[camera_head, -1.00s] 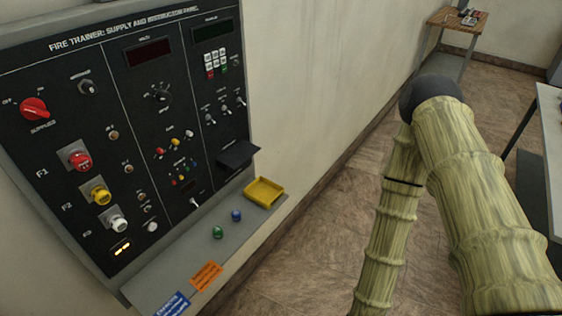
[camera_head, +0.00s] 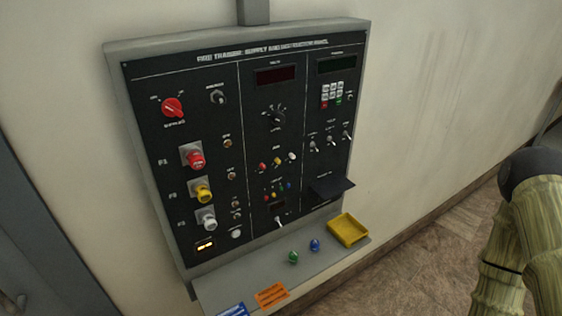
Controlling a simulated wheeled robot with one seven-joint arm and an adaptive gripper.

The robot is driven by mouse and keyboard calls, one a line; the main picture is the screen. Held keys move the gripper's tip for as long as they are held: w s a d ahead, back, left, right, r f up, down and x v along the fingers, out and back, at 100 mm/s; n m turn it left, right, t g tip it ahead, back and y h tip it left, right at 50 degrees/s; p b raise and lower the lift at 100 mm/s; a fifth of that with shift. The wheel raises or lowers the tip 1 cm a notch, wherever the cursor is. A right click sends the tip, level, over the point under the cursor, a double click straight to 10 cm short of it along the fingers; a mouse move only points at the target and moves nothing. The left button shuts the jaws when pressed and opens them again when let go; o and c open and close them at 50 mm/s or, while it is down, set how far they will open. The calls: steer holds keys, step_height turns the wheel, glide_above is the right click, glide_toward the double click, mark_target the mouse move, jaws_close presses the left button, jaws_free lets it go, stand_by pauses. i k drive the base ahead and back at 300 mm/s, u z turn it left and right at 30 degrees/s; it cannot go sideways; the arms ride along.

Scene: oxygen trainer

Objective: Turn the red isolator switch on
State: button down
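A red rotary switch (camera_head: 173,107) sits at the top left of the black trainer panel (camera_head: 215,140) on the wall. Small lettering lies around it, too blurred to read surely; its exact setting is hard to tell. Below it a red knob-like fitting (camera_head: 195,158) sits on a pale square plate, above a yellow one and a white one. My gripper is not in view; only part of my arm shows at the right edge, well apart from the panel.
A grey shelf (camera_head: 225,285) juts out under the panel. It bears a yellow tray (camera_head: 347,230), a green knob (camera_head: 293,257), a blue knob (camera_head: 315,245) and an orange label (camera_head: 271,295). A dark flap (camera_head: 332,188) sticks out at the panel's lower right. Floor shows at the right.

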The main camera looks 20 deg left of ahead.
mark_target(171, 107)
steer(key=u, duration=1.25)
steer(key=k, duration=0.15)
steer(key=z, duration=0.05)
